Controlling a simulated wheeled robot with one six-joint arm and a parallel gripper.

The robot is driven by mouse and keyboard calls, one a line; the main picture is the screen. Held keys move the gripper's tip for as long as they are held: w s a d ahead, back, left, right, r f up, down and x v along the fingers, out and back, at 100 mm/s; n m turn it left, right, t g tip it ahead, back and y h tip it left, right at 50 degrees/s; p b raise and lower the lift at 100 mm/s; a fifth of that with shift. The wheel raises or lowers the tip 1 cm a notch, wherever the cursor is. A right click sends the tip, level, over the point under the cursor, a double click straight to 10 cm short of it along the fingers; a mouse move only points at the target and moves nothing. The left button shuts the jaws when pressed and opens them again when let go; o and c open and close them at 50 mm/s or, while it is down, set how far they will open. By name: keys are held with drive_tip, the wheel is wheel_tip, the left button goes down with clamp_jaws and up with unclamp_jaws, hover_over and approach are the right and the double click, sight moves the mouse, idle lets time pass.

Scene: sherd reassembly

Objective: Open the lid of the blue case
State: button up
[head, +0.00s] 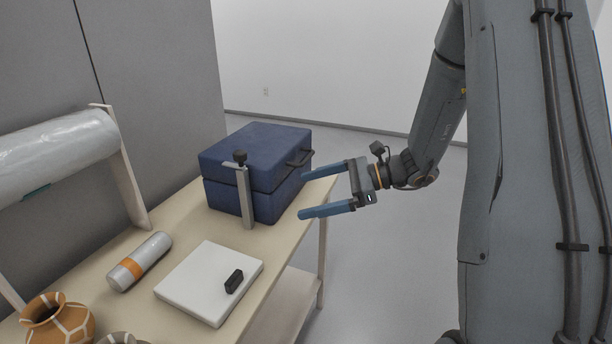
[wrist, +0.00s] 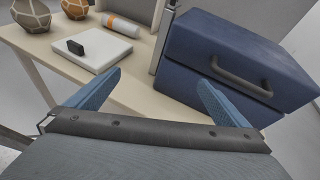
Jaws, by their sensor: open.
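The blue case (head: 245,190) stands at the far end of the table with its lid (head: 262,144) down. A dark handle (head: 299,158) is on the case's right side; in the wrist view the handle (wrist: 241,76) shows on the face towards me. My gripper (head: 306,194) is open and empty, to the right of the case and apart from it, off the table's edge. In the wrist view, the right finger of my gripper (wrist: 155,95) lies in front of the case's lower part (wrist: 178,94).
An upright metal post with a black knob (head: 244,190) stands right before the case. A white slab (head: 200,275) with a black block (head: 234,281), a silver-orange cylinder (head: 140,261) and a patterned pot (head: 58,322) are on the table (head: 185,218). A wrapped roll (head: 55,152) is at left. Floor right of the table is clear.

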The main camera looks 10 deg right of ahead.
sight(308, 158)
drive_tip(key=w+d+r+m+t+y, duration=0.1)
drive_tip(key=w+d+r+m+t, duration=0.2)
drive_tip(key=w+d+m+t, duration=0.4)
drive_tip(key=w+a+n, duration=0.1)
drive_tip(key=w+a, duration=0.1)
drive_tip(key=w+a+n+g, duration=0.1)
drive_tip(key=w+a, duration=0.2)
drive_tip(key=shift+w+a, duration=0.1)
drive_tip(key=shift+w, duration=0.05)
